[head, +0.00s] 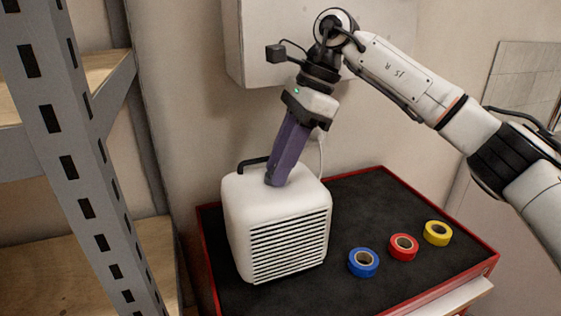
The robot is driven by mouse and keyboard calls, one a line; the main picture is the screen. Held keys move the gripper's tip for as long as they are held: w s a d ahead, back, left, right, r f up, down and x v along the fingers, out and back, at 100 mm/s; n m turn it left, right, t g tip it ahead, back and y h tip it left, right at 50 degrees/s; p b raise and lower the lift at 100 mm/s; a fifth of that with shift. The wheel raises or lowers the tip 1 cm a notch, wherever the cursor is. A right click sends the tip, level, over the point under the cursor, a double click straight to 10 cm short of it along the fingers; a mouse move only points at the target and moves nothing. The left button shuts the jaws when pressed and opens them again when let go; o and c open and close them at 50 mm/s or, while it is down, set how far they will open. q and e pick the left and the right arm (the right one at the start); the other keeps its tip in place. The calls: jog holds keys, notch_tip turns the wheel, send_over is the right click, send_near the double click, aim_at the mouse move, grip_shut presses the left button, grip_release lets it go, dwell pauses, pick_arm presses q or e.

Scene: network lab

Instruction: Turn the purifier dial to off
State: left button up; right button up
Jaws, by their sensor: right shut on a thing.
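The purifier (243,217) is a white rounded box with a slatted front grille and a black handle on top. It stands on the dark mat of a red-edged cart. My right gripper (276,182) comes down from above, tilted, with its purple fingers at the top of the purifier. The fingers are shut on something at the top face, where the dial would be. The dial itself is hidden by the fingers, so its setting cannot be read. My left gripper is not in view.
Blue tape (363,262), red tape (403,247) and yellow tape (437,233) lie on the cart top (345,205) right of the purifier. A grey metal shelf rack (70,170) stands close on the left. A white wall box (262,45) hangs behind my right arm.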

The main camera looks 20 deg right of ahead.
jog(key=shift+n, duration=0.3)
jog(key=o, duration=1)
jog(key=shift+o, duration=0.2)
jog(key=shift+r, duration=0.15)
jog(key=v, duration=1)
jog(key=shift+w, duration=0.15)
